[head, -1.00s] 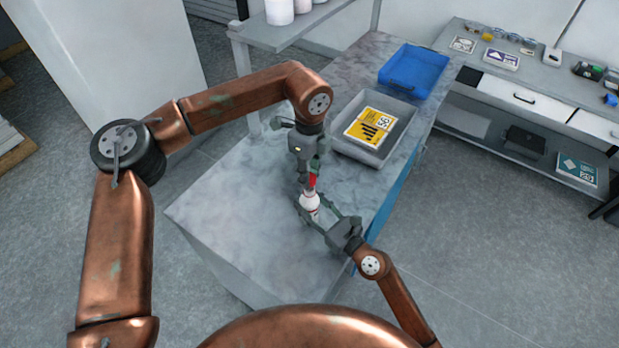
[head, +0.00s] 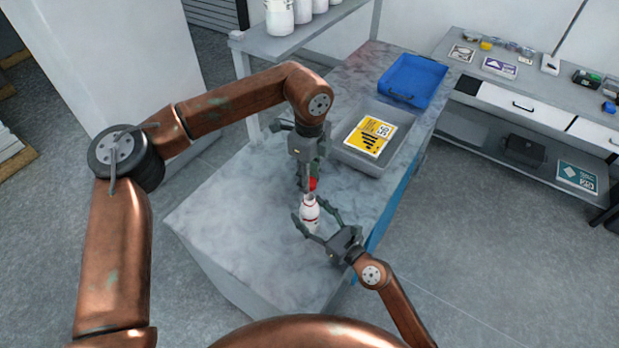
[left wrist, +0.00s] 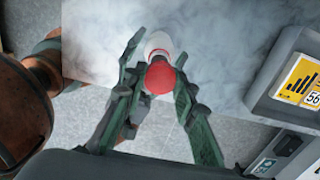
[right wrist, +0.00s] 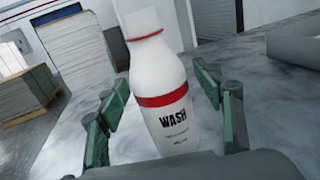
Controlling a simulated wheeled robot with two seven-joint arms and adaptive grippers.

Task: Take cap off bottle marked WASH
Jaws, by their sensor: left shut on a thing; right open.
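The white bottle marked WASH (right wrist: 170,110), with red bands, stands on the grey bench; it also shows in the head view (head: 310,214). My left gripper (head: 309,186) is above it, pointing down, shut on the red cap (left wrist: 160,78). In the head view the cap (head: 313,184) is just over the bottle's white neck; I cannot tell whether they touch. My right gripper (right wrist: 160,85) is open, one finger on each side of the bottle.
A grey tray (head: 345,152) with a yellow label card (head: 370,135) is behind on the bench, with a blue tray (head: 413,78) beyond. A shelf with white containers (head: 280,18) stands at the back left. The bench left of the bottle is clear.

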